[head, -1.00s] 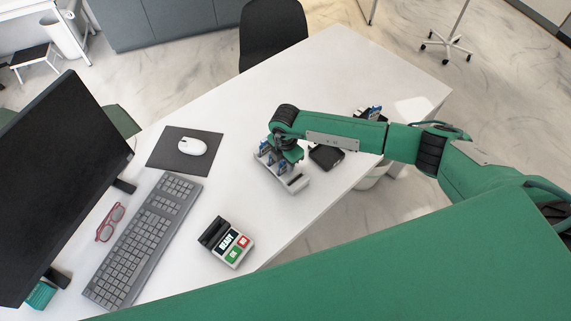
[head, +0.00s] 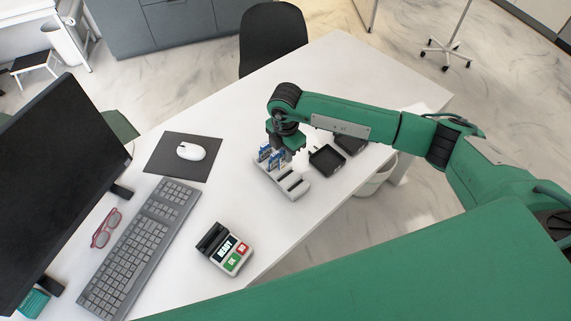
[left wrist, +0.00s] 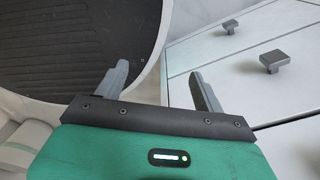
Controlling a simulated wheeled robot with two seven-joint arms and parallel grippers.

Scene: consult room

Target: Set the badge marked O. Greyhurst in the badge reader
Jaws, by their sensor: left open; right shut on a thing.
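The badge reader (head: 216,239) stands near the desk's front edge, its screen showing READY above a green and a red key. A pale badge rack (head: 296,191) with dark slots lies to its upper right. Blue and white badges (head: 265,152) stand upright at the rack's far end; their names are too small to read. My right gripper (head: 287,149) points down at that end, shut on what appears to be a badge; its fingertips are largely hidden. My left gripper (left wrist: 160,88) is open and empty in the left wrist view, away from the desk.
Two black trays (head: 327,161) lie right of the rack, partly under my right arm. A keyboard (head: 140,246), red glasses (head: 106,229), a monitor (head: 55,185) and a mouse (head: 191,151) on a dark mat occupy the left. Desk between rack and reader is clear. Drawers (left wrist: 235,70) are near my left gripper.

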